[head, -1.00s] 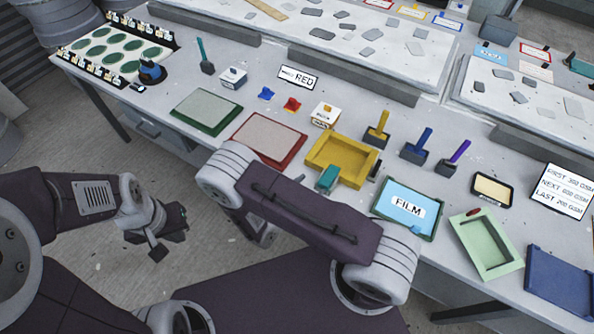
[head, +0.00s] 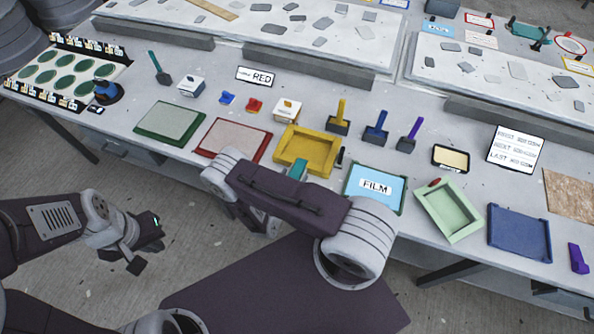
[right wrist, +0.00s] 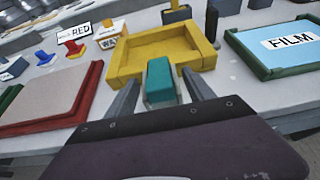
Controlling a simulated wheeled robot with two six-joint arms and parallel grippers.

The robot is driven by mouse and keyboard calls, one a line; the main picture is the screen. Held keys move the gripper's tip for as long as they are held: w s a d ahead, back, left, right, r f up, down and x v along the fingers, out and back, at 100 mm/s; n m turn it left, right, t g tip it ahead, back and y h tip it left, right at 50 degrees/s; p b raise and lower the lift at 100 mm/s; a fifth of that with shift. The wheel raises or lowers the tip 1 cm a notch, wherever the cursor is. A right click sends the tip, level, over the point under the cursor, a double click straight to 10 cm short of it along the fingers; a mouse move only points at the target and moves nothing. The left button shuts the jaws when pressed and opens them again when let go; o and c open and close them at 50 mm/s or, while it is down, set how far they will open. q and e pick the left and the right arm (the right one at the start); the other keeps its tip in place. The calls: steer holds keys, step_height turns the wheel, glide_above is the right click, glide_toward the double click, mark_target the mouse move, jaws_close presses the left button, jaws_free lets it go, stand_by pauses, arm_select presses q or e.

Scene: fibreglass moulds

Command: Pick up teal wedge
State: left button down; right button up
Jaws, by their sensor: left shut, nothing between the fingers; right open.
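The teal wedge (head: 297,168) is at the front edge of the yellow mould (head: 322,148), partly hidden by my right arm in the head view. In the right wrist view the teal wedge (right wrist: 161,80) shows as a block in front of the yellow mould (right wrist: 128,62). My right gripper (right wrist: 163,92) is open, with one finger on each side of the wedge. I cannot tell whether the fingers touch it. In the head view my right arm mostly hides this gripper. My left gripper (head: 146,247) is shut and empty, over the floor left of the table.
The red mould (head: 234,142) lies left of the yellow one and the FILM tray (head: 376,186) right of it. A pale green tray (head: 447,210) and a blue tray (head: 519,233) lie further right. Handled tools stand behind, including a yellow one (head: 340,118).

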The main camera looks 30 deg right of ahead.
steer(key=shift+w+d+f, duration=0.15)
steer(key=shift+w, duration=0.05)
steer(key=shift+c, duration=0.3)
steer(key=shift+s, duration=0.1)
steer(key=c, duration=1)
jaws_close()
